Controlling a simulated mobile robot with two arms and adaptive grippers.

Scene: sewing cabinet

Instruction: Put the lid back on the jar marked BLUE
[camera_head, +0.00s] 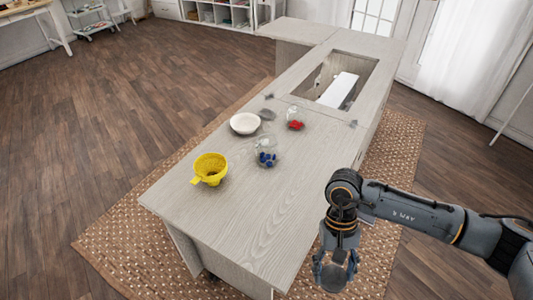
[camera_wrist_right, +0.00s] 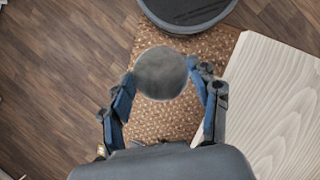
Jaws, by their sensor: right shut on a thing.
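A clear jar with blue pieces inside (camera_head: 267,158) stands on the pale wooden cabinet top (camera_head: 235,215); no label can be read. A smaller jar with red pieces (camera_head: 295,122) stands farther back. My right gripper (camera_head: 335,270) is beyond the cabinet's right front edge, over the rug, well apart from both jars. It is shut on a round grey lid, which shows between the fingers in the right wrist view (camera_wrist_right: 161,73). My left gripper is not in view.
A yellow basket-like container (camera_head: 210,167) is left of the blue-filled jar, and a white bowl (camera_head: 244,123) is behind it. A rectangular opening (camera_head: 318,78) lies at the far part of the cabinet. The near end of the top is clear.

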